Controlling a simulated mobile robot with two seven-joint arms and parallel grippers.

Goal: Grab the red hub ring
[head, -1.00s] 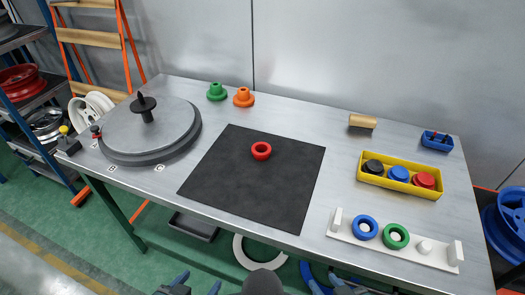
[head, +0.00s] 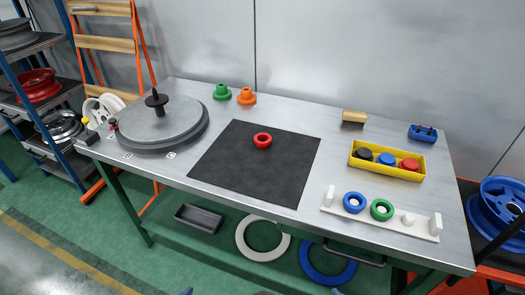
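The red hub ring (head: 262,144) lies on the black mat (head: 228,182), towards the mat's far edge. It looks flat, with its hole facing up, and nothing touches it. Only small blue tips show at the bottom edge for my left gripper (head: 185,292) and my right gripper (head: 336,292). Both are far in front of and below the ring, apart from it. Their fingers are mostly out of the picture, so their opening is hidden.
A turntable (head: 142,143) with a black spindle stands left. Green (head: 222,92) and orange (head: 247,97) flanged parts stand behind the mat. At right are a yellow tray (head: 389,174) of coloured pieces and a white peg rack (head: 408,229) with blue and green rings. The mat is otherwise clear.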

